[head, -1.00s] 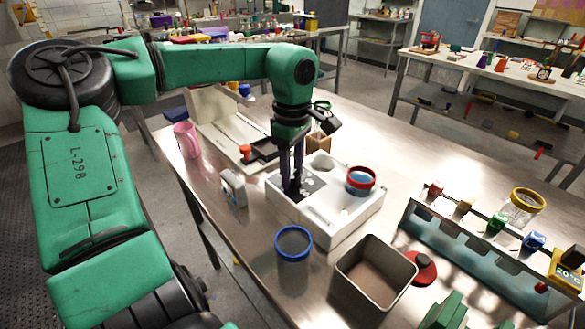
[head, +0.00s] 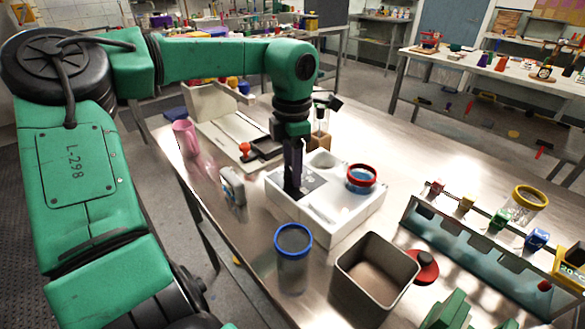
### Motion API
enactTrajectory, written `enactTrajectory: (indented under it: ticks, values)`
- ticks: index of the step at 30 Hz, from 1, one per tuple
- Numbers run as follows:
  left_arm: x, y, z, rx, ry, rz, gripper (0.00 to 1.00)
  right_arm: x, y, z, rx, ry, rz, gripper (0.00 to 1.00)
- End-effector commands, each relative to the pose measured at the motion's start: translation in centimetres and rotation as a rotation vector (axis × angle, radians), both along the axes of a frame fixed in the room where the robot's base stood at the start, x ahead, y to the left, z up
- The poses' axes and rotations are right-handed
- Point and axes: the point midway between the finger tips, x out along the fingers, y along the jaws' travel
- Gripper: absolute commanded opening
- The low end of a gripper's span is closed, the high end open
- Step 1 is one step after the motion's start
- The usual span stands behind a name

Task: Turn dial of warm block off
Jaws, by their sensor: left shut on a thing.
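The white block (head: 327,219) stands on the metal table, with a dark grey panel on its left part. I take it to be the warm block. A red-rimmed blue cup (head: 361,178) sits in its right part. My left gripper (head: 293,190) points straight down onto the dark panel, its fingers seen nearly edge-on. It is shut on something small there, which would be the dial. The fingers hide the dial, so its setting cannot be read. My right gripper is not seen.
A small grey-white device (head: 232,186) and a pink mug (head: 186,139) stand left of the block. A blue-rimmed cup (head: 293,257) and an open square bin (head: 374,274) stand in front. A rack (head: 470,250) with coloured pieces is at right.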

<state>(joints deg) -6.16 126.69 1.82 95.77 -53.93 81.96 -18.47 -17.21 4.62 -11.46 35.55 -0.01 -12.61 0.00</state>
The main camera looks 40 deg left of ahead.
Motion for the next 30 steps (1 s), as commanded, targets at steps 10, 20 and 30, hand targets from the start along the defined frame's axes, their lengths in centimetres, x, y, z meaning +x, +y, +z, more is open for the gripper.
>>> enactTrajectory:
  ticks: [10, 20, 30]
  values:
    - [0.15, 0.10, 0.22, 0.003, -0.009, 0.247, 0.00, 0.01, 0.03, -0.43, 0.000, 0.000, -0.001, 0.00]
    - [0.17, 0.09, 0.27, 0.002, -0.009, 0.346, 0.00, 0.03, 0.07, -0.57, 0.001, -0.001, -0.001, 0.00]
    - [0.18, 0.08, 0.29, 0.001, -0.010, 0.357, 0.00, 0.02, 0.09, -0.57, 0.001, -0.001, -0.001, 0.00]
